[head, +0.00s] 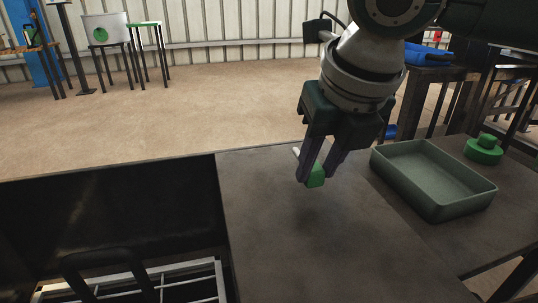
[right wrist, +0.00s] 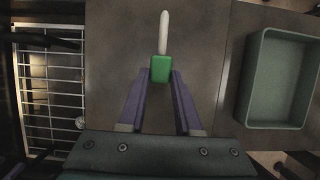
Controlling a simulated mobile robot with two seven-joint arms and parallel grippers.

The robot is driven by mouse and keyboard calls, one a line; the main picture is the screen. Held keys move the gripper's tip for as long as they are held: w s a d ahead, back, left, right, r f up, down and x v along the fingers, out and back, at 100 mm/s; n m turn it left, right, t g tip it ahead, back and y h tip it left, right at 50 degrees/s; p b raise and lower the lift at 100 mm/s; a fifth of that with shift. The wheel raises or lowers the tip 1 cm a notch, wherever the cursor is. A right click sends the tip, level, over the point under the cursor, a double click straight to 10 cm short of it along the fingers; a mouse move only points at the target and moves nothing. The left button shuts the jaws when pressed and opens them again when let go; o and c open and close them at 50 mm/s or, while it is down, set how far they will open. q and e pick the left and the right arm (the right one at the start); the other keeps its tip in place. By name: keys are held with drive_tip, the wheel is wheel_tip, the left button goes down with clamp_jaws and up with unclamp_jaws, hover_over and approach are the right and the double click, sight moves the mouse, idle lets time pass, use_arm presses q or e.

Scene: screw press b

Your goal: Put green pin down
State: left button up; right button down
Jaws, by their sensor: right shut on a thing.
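The green pin (head: 316,178) has a green block-shaped head and a pale, thin shaft. My right gripper (head: 318,180) is shut on its green head, above the dark table top (head: 300,245). In the right wrist view the green head (right wrist: 161,69) sits between the fingertips, and the pale shaft (right wrist: 164,35) points away from the gripper. I cannot tell for sure whether the pin touches the table. My left gripper is not in view.
A grey-green tray (head: 432,205), empty, stands right of the gripper; it also shows in the right wrist view (right wrist: 243,85). A green knobbed piece (head: 484,150) lies beyond it. A metal rack (head: 190,285) is at the lower left. The table around the pin is clear.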

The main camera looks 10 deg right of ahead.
sight(316, 185)
wheel_tip(316, 185, down, 3)
drive_tip(key=shift+b, duration=0.35)
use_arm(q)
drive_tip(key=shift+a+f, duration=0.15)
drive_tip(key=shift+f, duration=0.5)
use_arm(e)
drive_tip(key=shift+r, duration=0.1)
drive_tip(key=c, duration=0.6)
unclamp_jaws()
